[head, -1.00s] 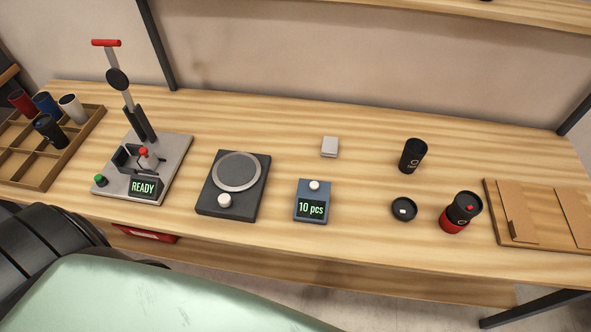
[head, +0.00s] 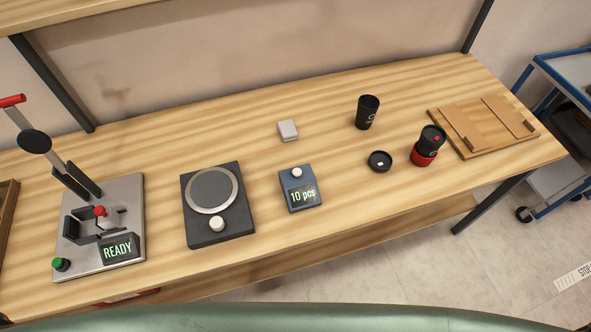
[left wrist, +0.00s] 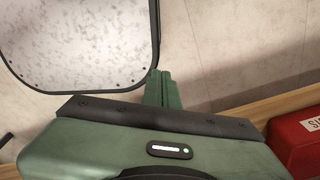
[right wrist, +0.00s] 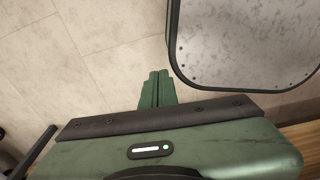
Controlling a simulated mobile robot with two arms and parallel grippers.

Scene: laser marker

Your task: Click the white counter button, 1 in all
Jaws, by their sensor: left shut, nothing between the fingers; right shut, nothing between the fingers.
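The counter (head: 301,190) is a small blue-grey box on the table, right of the middle in the head view. Its round white button (head: 297,173) sits on top, and its display reads "10 pcs". Neither gripper shows in the head view. In the left wrist view my left gripper (left wrist: 163,88) is shut and empty, away from the counter. In the right wrist view my right gripper (right wrist: 157,88) is shut and empty, above bare floor tiles.
Left of the counter stand a dark scale (head: 217,205) with its own white knob and a lever press (head: 98,225) reading "READY". Behind is a small white block (head: 287,130). To the right are a black cup (head: 367,112), a lid (head: 380,161), a red-black cup (head: 427,145) and a wooden tray (head: 476,154).

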